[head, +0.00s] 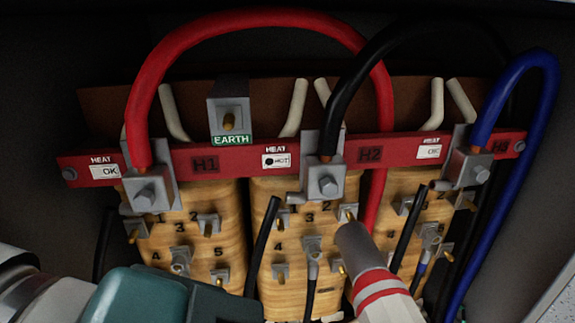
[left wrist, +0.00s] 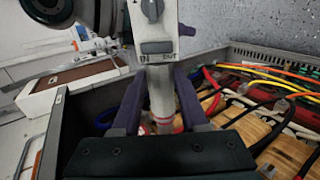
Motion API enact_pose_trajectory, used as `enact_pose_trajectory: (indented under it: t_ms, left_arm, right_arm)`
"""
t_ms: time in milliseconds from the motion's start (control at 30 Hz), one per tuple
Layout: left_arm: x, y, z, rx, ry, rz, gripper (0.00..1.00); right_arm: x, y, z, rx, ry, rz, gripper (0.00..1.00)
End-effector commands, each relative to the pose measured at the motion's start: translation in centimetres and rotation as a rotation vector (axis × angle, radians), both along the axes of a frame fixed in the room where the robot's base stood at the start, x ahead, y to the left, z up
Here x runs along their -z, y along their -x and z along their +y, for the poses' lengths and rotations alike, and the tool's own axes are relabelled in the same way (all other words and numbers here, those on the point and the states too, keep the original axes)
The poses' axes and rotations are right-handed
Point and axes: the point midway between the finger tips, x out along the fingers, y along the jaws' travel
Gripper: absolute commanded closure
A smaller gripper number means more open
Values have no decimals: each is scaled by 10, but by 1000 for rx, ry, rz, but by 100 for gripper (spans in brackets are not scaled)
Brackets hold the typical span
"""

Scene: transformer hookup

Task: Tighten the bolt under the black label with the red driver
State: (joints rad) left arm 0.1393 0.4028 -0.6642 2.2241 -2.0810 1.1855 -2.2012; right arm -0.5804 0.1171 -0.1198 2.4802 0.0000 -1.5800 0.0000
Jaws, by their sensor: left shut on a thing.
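The driver (head: 382,290) has a grey nose and a white body with red stripes. In the head view it comes in from the bottom, its nose close below the small brass-tipped terminal under number 2 on the middle coil; contact cannot be told. In the left wrist view the driver's light grey body (left wrist: 158,62) stands between the fingers of my left gripper (left wrist: 158,104), which is shut on it. The H2 bolt (head: 328,186) sits under the black cable. My right gripper is not seen.
The red bar (head: 220,161) crosses three wood-coloured coils. The red cable (head: 255,18), black cable (head: 350,85) and blue cable (head: 520,62) arch above it. Other labels read OK. Thin black leads hang before the coils. The left wrist view shows the grey enclosure wall (left wrist: 80,105).

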Motion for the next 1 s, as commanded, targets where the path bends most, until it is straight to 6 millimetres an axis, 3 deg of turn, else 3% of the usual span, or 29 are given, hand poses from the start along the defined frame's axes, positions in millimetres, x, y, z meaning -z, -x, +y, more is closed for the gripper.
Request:
enact_pose_trajectory:
  t_ms: [167,700,1000]
  left_arm:
    - [1,0,0,1,4,-3,100]
    - [1,-45,2,-2,5,-3,100]
    - [-1,-52,2,-1,6,-1,100]
  right_arm:
    - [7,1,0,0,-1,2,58]
    - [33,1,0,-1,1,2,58]
    - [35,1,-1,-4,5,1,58]
